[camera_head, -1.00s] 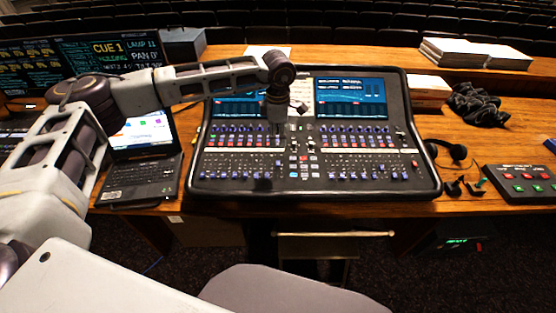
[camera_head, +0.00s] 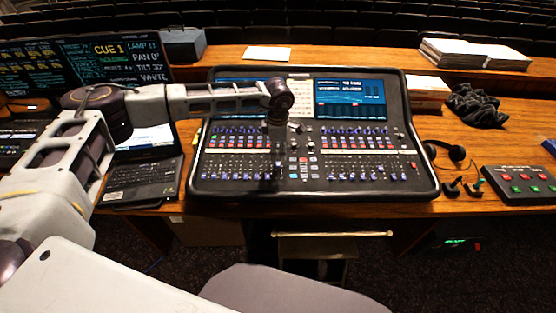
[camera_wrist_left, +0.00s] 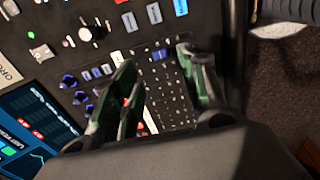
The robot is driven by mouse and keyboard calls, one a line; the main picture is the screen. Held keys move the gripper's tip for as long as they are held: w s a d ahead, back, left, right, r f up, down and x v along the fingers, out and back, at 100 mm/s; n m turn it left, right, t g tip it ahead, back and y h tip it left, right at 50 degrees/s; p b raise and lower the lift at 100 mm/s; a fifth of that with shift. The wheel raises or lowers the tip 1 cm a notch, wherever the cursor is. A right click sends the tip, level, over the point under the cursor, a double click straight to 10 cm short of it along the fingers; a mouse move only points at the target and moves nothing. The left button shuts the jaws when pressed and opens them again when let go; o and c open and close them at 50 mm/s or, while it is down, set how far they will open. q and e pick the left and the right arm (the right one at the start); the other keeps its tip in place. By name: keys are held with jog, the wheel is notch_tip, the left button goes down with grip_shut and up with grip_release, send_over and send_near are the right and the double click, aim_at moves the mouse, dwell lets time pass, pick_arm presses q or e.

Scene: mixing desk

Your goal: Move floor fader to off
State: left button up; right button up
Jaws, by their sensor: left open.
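The mixing desk (camera_head: 420,180) is a black console with two lit screens, rows of small buttons and rows of blue-capped faders (camera_head: 340,177) along its front. I cannot read a label that marks the floor fader. My left gripper (camera_head: 277,168) points down over the middle of the console, left of the central buttons, and hides part of the panel. In the left wrist view my left gripper (camera_wrist_left: 157,57) has its two dark green fingers apart, with panel controls between and beyond them and nothing visibly held. A dark knob with a pale cap (camera_wrist_left: 88,34) shows beyond the fingers. The right gripper is out of view.
A laptop (camera_head: 145,175) stands left of the console. Headphones (camera_head: 450,152) and a small button box (camera_head: 520,185) lie to its right. Paper stacks (camera_head: 475,53) lie on the rear ledge. My left arm spans above the laptop.

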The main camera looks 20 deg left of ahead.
aim_at(278, 164)
pick_arm(q)
jog(key=shift+w+a+f+p, duration=0.1)
jog(key=shift+w+f+p, duration=0.1)
jog(key=shift+f, duration=1)
jog(key=shift+w+d+f+p, duration=0.1)
jog(key=shift+f+p, duration=0.1)
jog(key=shift+f, duration=0.95)
jog(key=shift+w+a+f+p, duration=0.1)
jog(key=shift+f+p, duration=0.1)
jog(key=shift+f, duration=1)
grip_shut()
